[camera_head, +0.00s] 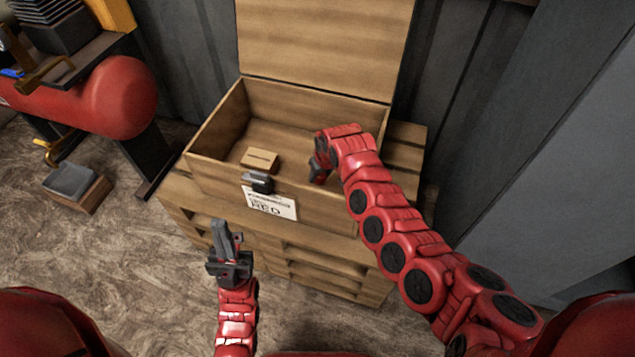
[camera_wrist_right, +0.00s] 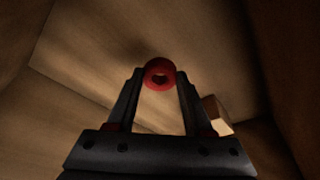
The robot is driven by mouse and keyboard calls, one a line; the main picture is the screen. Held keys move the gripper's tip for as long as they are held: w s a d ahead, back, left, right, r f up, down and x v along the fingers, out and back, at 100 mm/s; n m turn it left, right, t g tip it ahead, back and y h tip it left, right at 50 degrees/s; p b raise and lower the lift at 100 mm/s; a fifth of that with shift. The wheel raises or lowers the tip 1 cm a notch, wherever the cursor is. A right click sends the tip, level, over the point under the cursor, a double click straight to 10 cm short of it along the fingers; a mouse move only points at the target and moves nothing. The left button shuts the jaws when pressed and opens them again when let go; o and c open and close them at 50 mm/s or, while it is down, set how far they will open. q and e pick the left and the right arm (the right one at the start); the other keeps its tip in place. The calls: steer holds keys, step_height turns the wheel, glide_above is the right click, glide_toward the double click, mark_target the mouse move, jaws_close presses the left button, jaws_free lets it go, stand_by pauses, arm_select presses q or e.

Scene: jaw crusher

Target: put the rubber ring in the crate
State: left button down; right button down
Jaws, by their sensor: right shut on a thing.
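The open wooden crate (camera_head: 215,126) stands with its lid raised at the back. My right arm reaches over the crate, and its gripper (camera_head: 318,168) points down inside it. In the right wrist view my right gripper (camera_wrist_right: 160,80) is shut on the red rubber ring (camera_wrist_right: 160,86), held between the fingertips above the crate floor. The ring is hidden in the head view. My left gripper (camera_head: 226,238) is in front of the crate, away from it; whether its jaws are open is unclear.
A small wooden block (camera_head: 260,160) lies inside the crate; a label (camera_head: 270,203) and dark latch (camera_head: 258,182) are on its front. The crate sits on stacked pallets (camera_head: 300,250). A red tank (camera_head: 118,97) stands at left, a grey wall panel (camera_head: 560,160) at right.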

mark_target(320, 183)
steer(key=shift+f+b, duration=0.5)
steer(key=shift+f, duration=1.55)
steer(key=shift+f, duration=0.2)
steer(key=shift+c, duration=1.4)
jaws_free()
steer(key=p+v, duration=0.3)
steer(key=v, duration=0.9)
steer(key=shift+r+p, duration=0.2)
steer(key=shift+p, duration=0.2)
